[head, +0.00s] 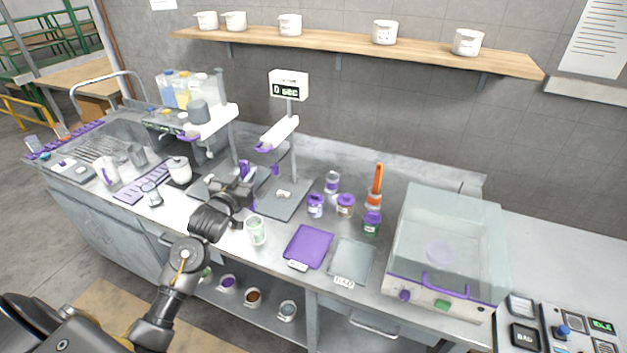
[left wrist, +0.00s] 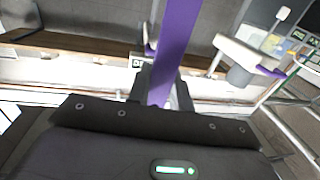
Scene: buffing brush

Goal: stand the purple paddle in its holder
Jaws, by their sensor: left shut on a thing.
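The purple paddle (left wrist: 176,45) is a long flat strip in the left wrist view, running up out of the jaws. In the head view a short purple piece of it (head: 245,168) shows above my left gripper (head: 242,184). My left gripper (left wrist: 160,88) is shut on the paddle, held upright or nearly so above the bench between the two stands. The paddle's lower part is hidden by the gripper. I cannot tell which thing is its holder. My right gripper is out of view.
A stand with a timer display (head: 289,88) is close right of the gripper. Another stand (head: 210,122) is left. A glass (head: 256,232), purple mat (head: 308,246), several jars and an orange-handled brush (head: 376,182) are to the right. A clear-covered box (head: 447,240) stands further right.

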